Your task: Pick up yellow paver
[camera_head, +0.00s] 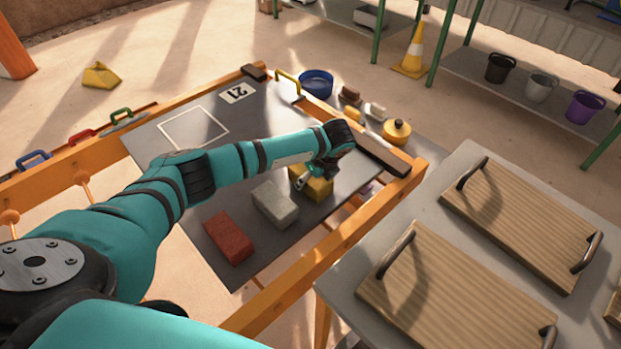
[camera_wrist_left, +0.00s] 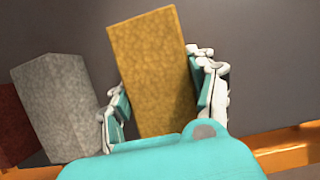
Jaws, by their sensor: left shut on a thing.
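The yellow paver (camera_head: 318,187) is at the right end of a row of pavers on the dark board (camera_head: 262,120). My left gripper (camera_head: 310,176) is shut on it from above, and my arm hides part of it. In the left wrist view the yellow paver (camera_wrist_left: 152,70) stands between the two fingers of the gripper (camera_wrist_left: 163,105). I cannot tell whether the paver touches the board. The grey paver (camera_head: 275,204) and the red paver (camera_head: 229,237) lie to its left. My right gripper is not in view.
An orange frame (camera_head: 345,235) edges the board. A dark bar (camera_head: 382,158) lies on its right end. Wooden boards with handles (camera_head: 455,290) lie on a grey table at the right. A white square outline (camera_head: 193,127) marks a clear patch of the board.

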